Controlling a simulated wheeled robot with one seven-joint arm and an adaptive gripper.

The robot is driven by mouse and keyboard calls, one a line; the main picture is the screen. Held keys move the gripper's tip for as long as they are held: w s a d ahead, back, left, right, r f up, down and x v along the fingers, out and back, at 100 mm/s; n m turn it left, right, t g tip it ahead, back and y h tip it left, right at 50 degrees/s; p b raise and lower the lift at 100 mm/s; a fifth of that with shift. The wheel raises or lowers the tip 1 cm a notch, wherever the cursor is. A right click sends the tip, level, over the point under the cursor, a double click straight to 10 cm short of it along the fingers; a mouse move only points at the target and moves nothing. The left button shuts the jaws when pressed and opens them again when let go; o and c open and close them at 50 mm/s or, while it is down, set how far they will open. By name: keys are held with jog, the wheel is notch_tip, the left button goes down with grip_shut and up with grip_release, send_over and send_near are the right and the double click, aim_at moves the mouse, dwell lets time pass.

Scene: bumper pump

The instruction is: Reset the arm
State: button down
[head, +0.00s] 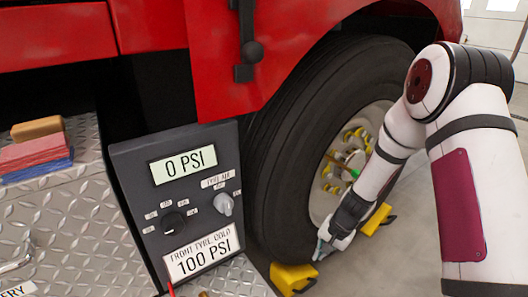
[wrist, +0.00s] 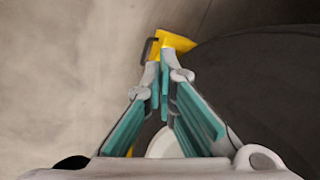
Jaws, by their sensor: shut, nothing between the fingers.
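My gripper (head: 322,247) reaches down in front of the lower part of the truck's front wheel in the head view. In the wrist view, my gripper (wrist: 160,95) has its teal-padded fingers together, with nothing between them. It is apart from the control panel (head: 132,222). The panel's display (head: 183,166) reads 0 PSI, and a label (head: 203,257) below reads FRONT TYRE COLD 100 PSI. The panel has a black knob (head: 174,222) and a grey knob (head: 224,204). The black tyre (head: 280,140) stands behind my gripper.
A yellow wheel chock (head: 292,277) sits at the tyre's base, and another (head: 377,219) lies behind my arm. Red and blue cloths (head: 38,158) and a tan block (head: 37,128) rest on the diamond-plate bumper (head: 60,215). Open floor lies at the right.

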jog(key=s+a+r+n, duration=0.15)
jog(key=s+r, duration=0.25)
jog(key=r, duration=0.5)
jog(key=s+a+r+n, duration=0.1)
jog(key=s+r+n, duration=0.1)
jog(key=s+r, duration=0.45)
jog(key=s+a+r+n, duration=0.1)
jog(key=s+r, duration=0.1)
jog(key=r, duration=0.8)
jog(key=s+d+r+n+h, duration=0.1)
jog(key=s+d+r, duration=0.15)
jog(key=s, duration=0.65)
jog(key=s+d+r+g+h, duration=0.1)
jog(key=s+r, duration=0.2)
jog(key=s, duration=0.5)
jog(key=s+d+r+n+h, duration=0.1)
jog(key=s+d+r, duration=0.15)
jog(key=s, duration=0.65)
notch_tip(320, 180, up, 35)
jog(key=t+p, duration=0.3)
jog(key=p, duration=2.9)
jog(key=shift+w+a+f+n+t, duration=0.2)
jog(key=shift+w+n+t, duration=0.1)
jog(key=shift+w+n, duration=0.05)
